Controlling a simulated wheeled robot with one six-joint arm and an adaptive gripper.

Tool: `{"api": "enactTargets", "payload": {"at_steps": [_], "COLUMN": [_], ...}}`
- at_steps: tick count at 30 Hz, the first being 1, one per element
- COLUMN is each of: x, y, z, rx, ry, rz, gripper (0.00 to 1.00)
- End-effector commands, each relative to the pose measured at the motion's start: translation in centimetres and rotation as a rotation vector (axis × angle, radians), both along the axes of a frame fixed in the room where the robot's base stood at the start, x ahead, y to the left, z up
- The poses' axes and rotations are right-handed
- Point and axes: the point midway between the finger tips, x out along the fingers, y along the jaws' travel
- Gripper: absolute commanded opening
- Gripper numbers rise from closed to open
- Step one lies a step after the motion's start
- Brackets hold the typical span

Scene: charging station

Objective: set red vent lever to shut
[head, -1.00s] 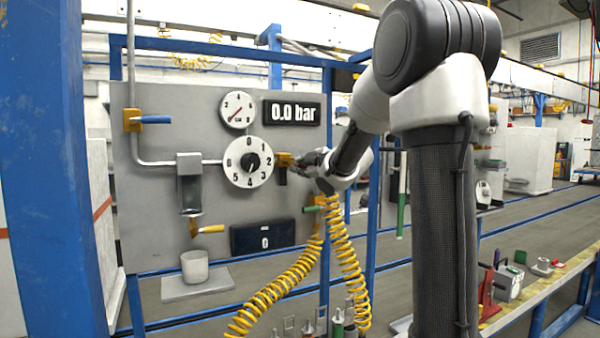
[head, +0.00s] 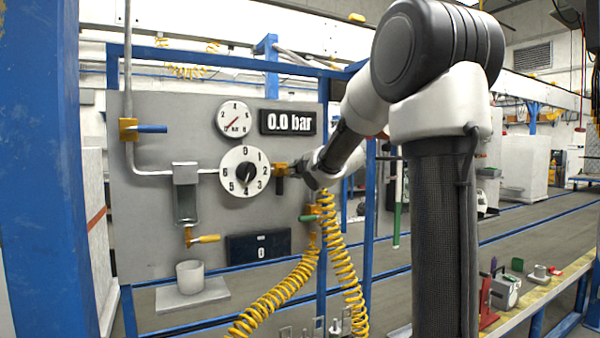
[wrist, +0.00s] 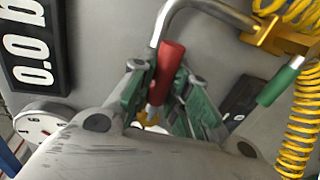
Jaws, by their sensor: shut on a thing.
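The red vent lever (wrist: 170,66) shows in the wrist view, with a yellow part (wrist: 151,112) at its lower end. My gripper (wrist: 163,78) has its green-padded fingers on both sides of the red handle and is shut on it. In the head view my gripper (head: 296,169) is at the right edge of the grey panel, beside the yellow valve body (head: 280,169). The red handle is hidden or too small to make out there, so its exact setting is hard to tell.
The grey panel (head: 130,225) carries a blue lever (head: 150,129), a yellow lever (head: 207,239), a numbered dial (head: 232,181) and a display (head: 288,121) reading 0.0 bar. A green lever (head: 311,218) and coiled yellow hoses (head: 345,270) are just below my wrist.

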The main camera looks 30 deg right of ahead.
Motion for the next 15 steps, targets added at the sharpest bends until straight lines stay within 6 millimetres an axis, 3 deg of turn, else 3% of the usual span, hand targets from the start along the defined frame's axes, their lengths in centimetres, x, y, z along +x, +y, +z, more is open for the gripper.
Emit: {"api": "enactTargets", "payload": {"at_steps": [9,10,13,15], "x": [-0.01,-0.01,-0.01,0.00], "y": [0.04,0.04,0.03,0.02], "z": [-0.04,-0.04,-0.03,-0.02], "rx": [-0.004,-0.004,-0.003,-0.003], "ry": [0.001,0.001,0.001,0.001], "rz": [0.002,0.002,0.001,0.001], "gripper": [0.00,0.23,0.40,0.40]}}
